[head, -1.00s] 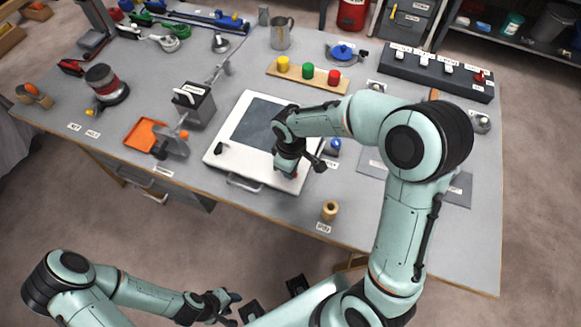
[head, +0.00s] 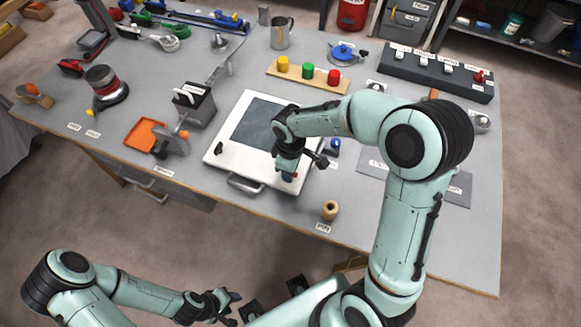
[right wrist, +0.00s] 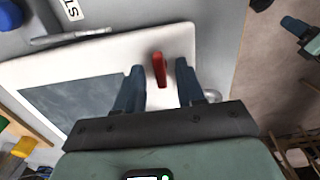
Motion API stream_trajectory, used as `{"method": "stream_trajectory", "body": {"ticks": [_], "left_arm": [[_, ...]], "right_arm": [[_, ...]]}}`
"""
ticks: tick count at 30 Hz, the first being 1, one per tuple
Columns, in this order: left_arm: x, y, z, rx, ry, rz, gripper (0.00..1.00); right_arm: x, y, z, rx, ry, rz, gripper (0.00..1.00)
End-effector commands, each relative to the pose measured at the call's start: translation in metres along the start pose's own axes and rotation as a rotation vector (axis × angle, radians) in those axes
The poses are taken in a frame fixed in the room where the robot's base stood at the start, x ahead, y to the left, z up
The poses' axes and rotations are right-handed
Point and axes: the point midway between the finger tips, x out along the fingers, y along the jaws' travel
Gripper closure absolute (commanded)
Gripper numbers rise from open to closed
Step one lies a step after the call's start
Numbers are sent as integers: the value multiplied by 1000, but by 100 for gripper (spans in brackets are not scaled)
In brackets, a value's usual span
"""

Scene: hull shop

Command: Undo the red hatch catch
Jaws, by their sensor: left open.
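The white hatch (head: 218,166) with a dark window lies on the workbench. Its red catch (right wrist: 159,69) shows in the right wrist view as a narrow bar near one edge of the hatch. My right gripper (right wrist: 160,72) is open, its two blue fingers on either side of the red catch with a gap visible on both sides. In the head view my right gripper (head: 290,177) is over the hatch's near right corner and mostly hides the catch. A black catch (head: 219,148) sits at the hatch's left edge. My left gripper (head: 232,306) is open and empty, in front of the bench.
A metal handle (head: 245,184) is at the hatch's front edge. A tan cylinder (head: 330,209) stands right of it, near the bench edge. A blue knob (head: 335,146) is close to my right wrist. An orange tray (head: 143,134) lies to the left. A board with coloured knobs (head: 307,76) lies behind.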

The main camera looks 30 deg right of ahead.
Motion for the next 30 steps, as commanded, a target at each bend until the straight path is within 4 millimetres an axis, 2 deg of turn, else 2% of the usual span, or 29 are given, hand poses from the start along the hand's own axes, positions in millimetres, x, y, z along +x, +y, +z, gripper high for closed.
{"method": "stream_trajectory", "body": {"ticks": [7, 11, 24, 30], "left_arm": [[0, 0, 0, 0, 0, 0, 57], [-2, 1, -1, 0, 1, 0, 57], [-14, 8, -7, 4, 10, 4, 57], [-18, 9, -8, 5, 12, 4, 57]], "right_arm": [[-1, 0, 0, 2, 1, 0, 62], [-14, 1, -1, 3, 4, 3, 62], [-107, 1, -1, 2, 6, 3, 62], [-130, 1, 0, 1, 3, 2, 62]]}}
